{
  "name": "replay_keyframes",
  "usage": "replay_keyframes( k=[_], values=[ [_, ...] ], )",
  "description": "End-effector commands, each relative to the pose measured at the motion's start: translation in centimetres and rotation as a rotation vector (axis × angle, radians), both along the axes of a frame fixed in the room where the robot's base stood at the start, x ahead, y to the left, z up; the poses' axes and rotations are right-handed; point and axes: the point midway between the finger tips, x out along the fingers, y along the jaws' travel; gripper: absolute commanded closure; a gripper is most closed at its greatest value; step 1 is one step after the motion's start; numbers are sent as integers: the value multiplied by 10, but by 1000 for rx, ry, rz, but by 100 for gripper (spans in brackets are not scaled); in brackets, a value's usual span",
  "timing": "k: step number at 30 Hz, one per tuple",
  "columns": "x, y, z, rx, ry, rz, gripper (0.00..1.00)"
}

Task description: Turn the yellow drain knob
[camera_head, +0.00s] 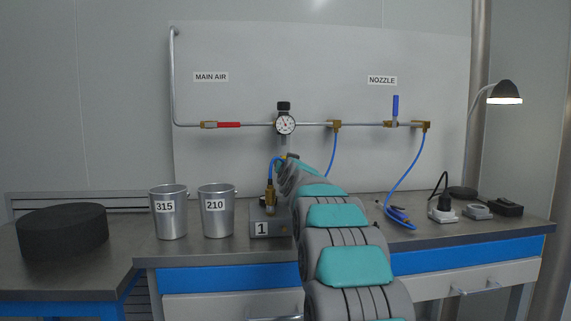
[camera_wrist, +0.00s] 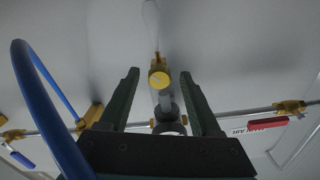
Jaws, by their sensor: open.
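The yellow drain knob (camera_wrist: 159,79) shows in the wrist view as a small round yellow end on a thin pipe-like body, with a pale stem above it. My gripper (camera_wrist: 160,73) is open, with one dark finger to each side of the knob in the picture. Gaps show on both sides, so neither finger touches it. I cannot tell how far the knob lies in depth from the fingertips. In the head view my arm reaches up toward the pressure gauge (camera_head: 285,124) and hides the gripper.
A blue hose (camera_wrist: 37,100) curves close along the gripper's left in the wrist view. A red handle (camera_head: 229,125) and blue handle (camera_head: 395,105) sit on the wall pipe. Two metal buckets (camera_head: 168,222) (camera_head: 217,222) and a box marked 1 (camera_head: 261,229) stand on the bench.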

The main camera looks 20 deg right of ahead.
Motion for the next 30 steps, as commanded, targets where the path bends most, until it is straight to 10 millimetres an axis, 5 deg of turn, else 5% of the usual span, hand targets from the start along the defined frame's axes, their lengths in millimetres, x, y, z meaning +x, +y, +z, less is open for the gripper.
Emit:
replay_keyframes(
  k=[14,30],
  values=[
    [-11,3,1,-1,-2,0,36],
    [-69,20,1,0,-2,0,36]
  ],
)
